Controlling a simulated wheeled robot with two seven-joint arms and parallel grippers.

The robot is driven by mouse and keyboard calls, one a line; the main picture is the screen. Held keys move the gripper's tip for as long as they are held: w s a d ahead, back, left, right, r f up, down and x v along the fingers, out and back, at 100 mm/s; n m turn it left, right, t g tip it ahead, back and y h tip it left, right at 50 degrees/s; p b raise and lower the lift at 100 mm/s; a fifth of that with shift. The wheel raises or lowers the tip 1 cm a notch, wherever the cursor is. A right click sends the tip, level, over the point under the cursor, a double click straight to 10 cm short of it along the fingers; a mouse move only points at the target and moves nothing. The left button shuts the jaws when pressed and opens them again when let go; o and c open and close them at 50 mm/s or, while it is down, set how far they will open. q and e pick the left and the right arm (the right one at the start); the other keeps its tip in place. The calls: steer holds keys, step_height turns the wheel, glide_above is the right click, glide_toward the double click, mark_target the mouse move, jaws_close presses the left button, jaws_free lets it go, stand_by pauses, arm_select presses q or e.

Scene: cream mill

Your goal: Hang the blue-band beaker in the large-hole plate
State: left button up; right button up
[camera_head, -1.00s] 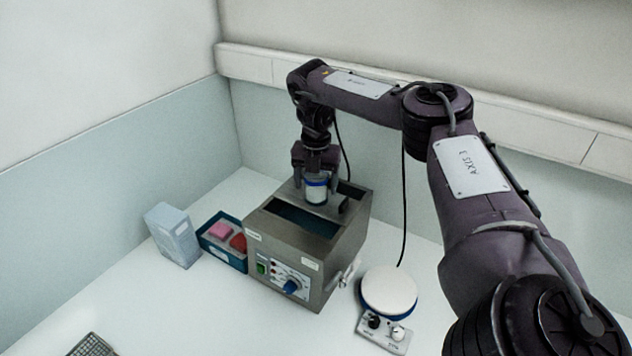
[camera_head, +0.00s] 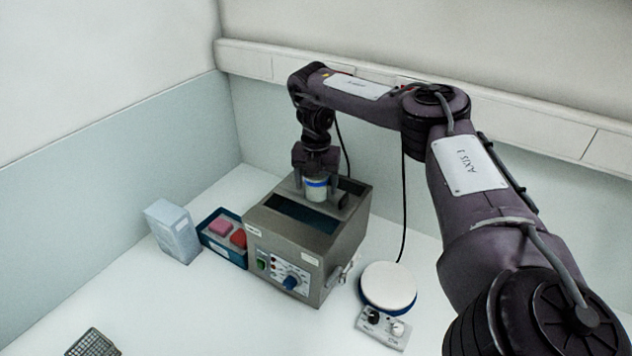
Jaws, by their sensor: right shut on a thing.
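The blue-band beaker (camera_head: 316,190) is a pale cylinder with a blue band near its top. My right gripper (camera_head: 316,172) is shut on its upper part and points straight down. The beaker is upright over the back part of a grey metal bath (camera_head: 275,240), at the plate (camera_head: 338,213) on its top. The lower end of the beaker is close to the plate; I cannot tell whether it is in a hole. The plate's holes are mostly hidden by the beaker and gripper. My left gripper is not in view.
The bath has a dark open slot (camera_head: 305,218) in front and a tap (camera_head: 346,270) on its right side. A blue bin (camera_head: 222,253) with pink and red items and a pale box (camera_head: 172,232) stand left. A round-topped stirrer (camera_head: 388,288) stands right. A wire rack (camera_head: 93,344) lies front left.

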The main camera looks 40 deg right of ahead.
steer(key=shift+f, duration=0.25)
stand_by(0.4)
steer(key=shift+f, duration=0.5)
steer(key=shift+s+a+f, duration=0.1)
steer(key=shift+s+f, duration=0.1)
steer(key=shift+f, duration=0.05)
